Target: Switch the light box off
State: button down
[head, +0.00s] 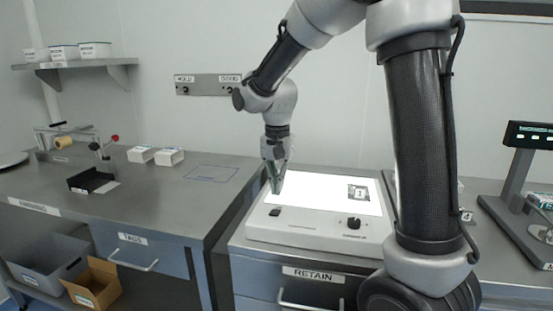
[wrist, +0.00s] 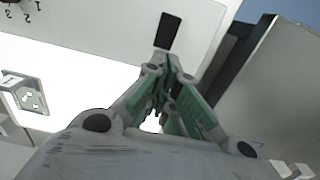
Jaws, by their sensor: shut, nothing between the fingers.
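The light box (head: 300,229) stands on the right-hand counter, its panel (head: 325,190) glowing bright white. A small black rocker switch (head: 275,211) sits at the left of its front strip. A black dial knob (head: 354,222) sits to the right on the same strip. My gripper (head: 276,187) points down above the left part of the box, just behind the switch. It is shut and empty. In the wrist view, the switch (wrist: 168,31) shows just beyond my closed fingertips (wrist: 164,66). Whether they touch the box cannot be told.
A small dark-patterned piece (head: 358,193) lies on the lit panel. A scale with a display (head: 531,135) stands at the right. The left counter (head: 160,195) holds white boxes (head: 169,157) and a black tray (head: 90,181). A gap separates the counters.

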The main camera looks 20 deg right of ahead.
notch_tip(320, 180, up, 11)
jog(key=w+d, duration=0.1)
jog(key=w, duration=0.1)
jog(key=shift+d+f, duration=0.2)
